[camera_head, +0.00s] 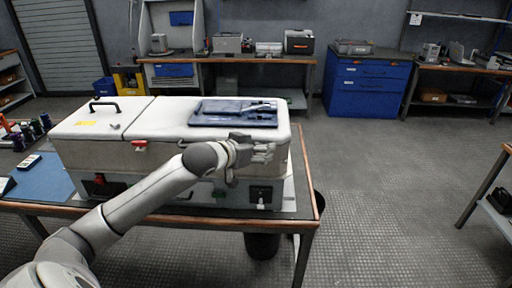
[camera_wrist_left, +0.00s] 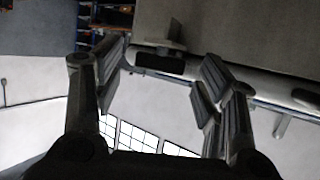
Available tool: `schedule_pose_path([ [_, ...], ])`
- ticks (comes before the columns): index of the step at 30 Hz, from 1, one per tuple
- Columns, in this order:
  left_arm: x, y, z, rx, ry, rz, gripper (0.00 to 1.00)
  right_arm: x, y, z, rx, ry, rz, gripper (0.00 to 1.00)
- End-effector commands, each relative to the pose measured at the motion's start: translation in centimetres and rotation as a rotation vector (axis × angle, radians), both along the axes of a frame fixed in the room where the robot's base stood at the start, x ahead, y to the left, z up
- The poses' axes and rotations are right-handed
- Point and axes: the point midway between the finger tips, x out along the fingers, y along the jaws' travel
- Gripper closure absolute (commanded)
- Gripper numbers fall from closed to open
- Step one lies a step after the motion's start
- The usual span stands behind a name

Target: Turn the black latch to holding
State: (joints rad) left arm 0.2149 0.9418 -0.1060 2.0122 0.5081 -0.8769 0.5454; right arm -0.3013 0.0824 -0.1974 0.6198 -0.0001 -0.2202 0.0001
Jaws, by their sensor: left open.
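The capacitor bank (camera_head: 150,150) is a long pale box on the bench. My left gripper (camera_head: 262,153) is in front of its right part, near the lid edge, and hides part of the front. In the left wrist view my left gripper (camera_wrist_left: 160,82) is open, with nothing between its fingers. A small black block (camera_wrist_left: 160,63) on a pale edge shows beyond the gap between the fingers, apart from them. It may be the black latch, but I cannot tell its position. A black square fitting (camera_head: 262,193) is low on the box's right front. My right gripper is not in view.
A dark blue tray (camera_head: 232,120) with tools lies on the lid, and a black handle (camera_head: 104,104) stands at the left. A red catch (camera_head: 139,143) is on the front. A black bin (camera_head: 262,245) stands under the bench. Floor at right is clear.

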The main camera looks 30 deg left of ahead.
Motion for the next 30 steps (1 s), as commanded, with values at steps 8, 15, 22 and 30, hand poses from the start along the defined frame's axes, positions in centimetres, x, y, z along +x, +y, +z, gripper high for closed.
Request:
schedule_pose_path([
  [8,0.0,0.0,0.0,0.0,0.0,0.0,0.55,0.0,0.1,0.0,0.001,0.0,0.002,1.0],
  [15,0.0,0.0,0.0,0.0,0.0,0.0,0.81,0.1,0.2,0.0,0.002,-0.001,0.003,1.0],
  [22,0.0,0.2,0.1,0.005,0.01,-0.07,0.81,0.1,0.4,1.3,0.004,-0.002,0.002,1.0],
  [30,-0.1,0.4,0.0,-0.001,0.003,-0.138,0.81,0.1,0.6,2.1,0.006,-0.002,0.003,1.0],
])
